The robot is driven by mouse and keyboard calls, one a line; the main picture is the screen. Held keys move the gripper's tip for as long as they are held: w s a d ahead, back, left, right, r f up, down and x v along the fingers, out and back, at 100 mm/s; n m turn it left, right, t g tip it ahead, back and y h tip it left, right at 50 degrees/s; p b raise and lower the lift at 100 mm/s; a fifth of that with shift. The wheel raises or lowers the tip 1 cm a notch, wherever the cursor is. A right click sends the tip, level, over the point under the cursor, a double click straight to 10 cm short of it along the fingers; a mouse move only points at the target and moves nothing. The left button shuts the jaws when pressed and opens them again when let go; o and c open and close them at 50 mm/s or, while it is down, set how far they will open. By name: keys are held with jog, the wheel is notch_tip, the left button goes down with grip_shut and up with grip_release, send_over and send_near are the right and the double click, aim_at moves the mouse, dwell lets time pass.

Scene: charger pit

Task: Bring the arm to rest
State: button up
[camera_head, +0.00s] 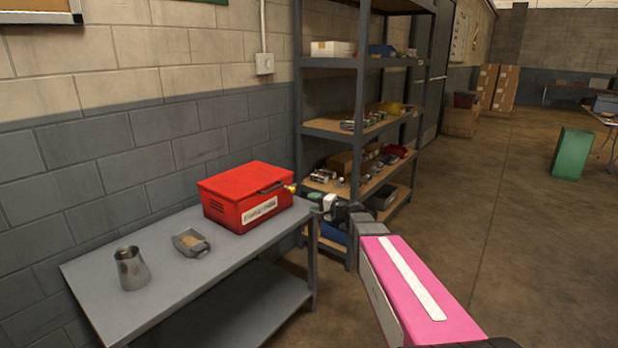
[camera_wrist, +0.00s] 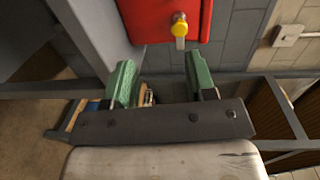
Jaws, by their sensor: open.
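My gripper (camera_head: 318,201) is at the end of my arm, beside the right end of the red box and in front of the shelf rack. In the wrist view my gripper (camera_wrist: 160,82) has two green fingers spread apart with nothing held between them. The red box (camera_head: 245,195) with a white label sits on the grey table (camera_head: 190,232). A yellow knob (camera_wrist: 180,24) on the box's red side shows in the wrist view, beyond the fingertips and apart from them.
A metal shelf rack (camera_head: 356,150) holding several items is close behind my gripper. The floor to the right is clear up to a green box (camera_head: 572,154).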

jog(key=s+d+f+n+g+h, duration=0.2)
jog(key=s+f+g+h, duration=0.1)
jog(key=s+f, duration=0.35)
jog(key=s+d+f+n+g+h, duration=0.2)
jog(key=s+f+n+g+h, duration=0.15)
jog(key=s+f, duration=0.35)
jog(key=s+d+f+g+h, duration=0.1)
jog(key=s+d+f+h, duration=0.1)
jog(key=s+d, duration=0.3)
jog(key=s+d+f+n+g+h, duration=0.1)
jog(key=s+d+f+g+h, duration=0.1)
jog(key=s+d+h, duration=0.3)
jog(key=s+d, duration=0.1)
jog(key=s, duration=0.1)
jog(key=shift+s+d, duration=0.3)
jog(key=shift+s, duration=0.1)
jog(key=shift+g, duration=0.25)
jog(key=shift+c, duration=0.3)
